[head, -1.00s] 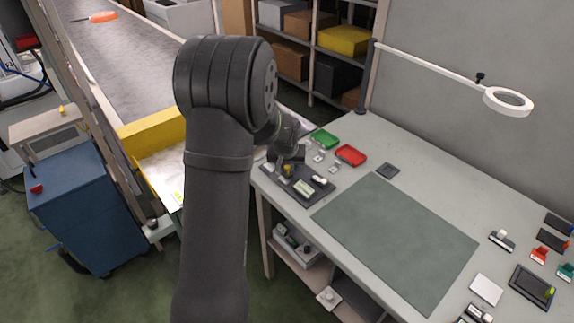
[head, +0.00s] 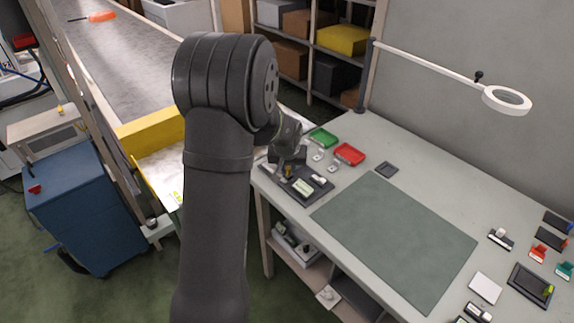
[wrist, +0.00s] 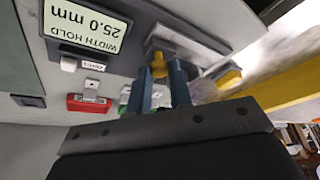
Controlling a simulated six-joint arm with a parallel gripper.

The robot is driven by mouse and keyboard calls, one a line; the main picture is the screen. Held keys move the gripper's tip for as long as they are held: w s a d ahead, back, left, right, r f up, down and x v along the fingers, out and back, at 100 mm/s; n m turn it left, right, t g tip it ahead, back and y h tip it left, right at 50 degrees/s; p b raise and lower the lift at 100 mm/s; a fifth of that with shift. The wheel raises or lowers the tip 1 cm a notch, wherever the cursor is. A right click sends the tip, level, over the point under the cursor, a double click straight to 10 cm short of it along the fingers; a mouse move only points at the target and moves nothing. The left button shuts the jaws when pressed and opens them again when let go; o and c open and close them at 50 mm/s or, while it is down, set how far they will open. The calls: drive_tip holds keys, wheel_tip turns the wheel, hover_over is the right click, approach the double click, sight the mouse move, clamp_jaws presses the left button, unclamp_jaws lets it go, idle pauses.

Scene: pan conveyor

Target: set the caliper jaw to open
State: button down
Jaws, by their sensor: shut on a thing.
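The caliper device is a dark slab (head: 322,194) on the near left corner of the bench, with a pale display (head: 303,187). In the wrist view the display (wrist: 82,30) reads "WIDTH HOLD 25.0 mm", upside down. My gripper (wrist: 164,75) reaches down over the device's left part; it also shows small in the head view (head: 287,170). Its two fingers are shut on a yellow jaw piece (wrist: 159,63). A second yellow piece (wrist: 228,76) sits apart, to the right. The fingers partly hide the held piece, and I cannot read the jaw's setting.
A green mat (head: 395,240) covers mid-bench. A conveyor (head: 120,60) with a yellow end guard (head: 150,130) runs at left.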

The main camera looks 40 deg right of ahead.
drive_tip(key=c, duration=1.3)
unclamp_jaws()
drive_tip(key=shift+s, duration=0.25)
drive_tip(key=v, duration=1.7)
drive_tip(key=shift+r, duration=0.2)
drive_tip(key=x, duration=1.7)
drive_tip(key=shift+w+f, duration=0.15)
drive_tip(key=shift+f, duration=0.05)
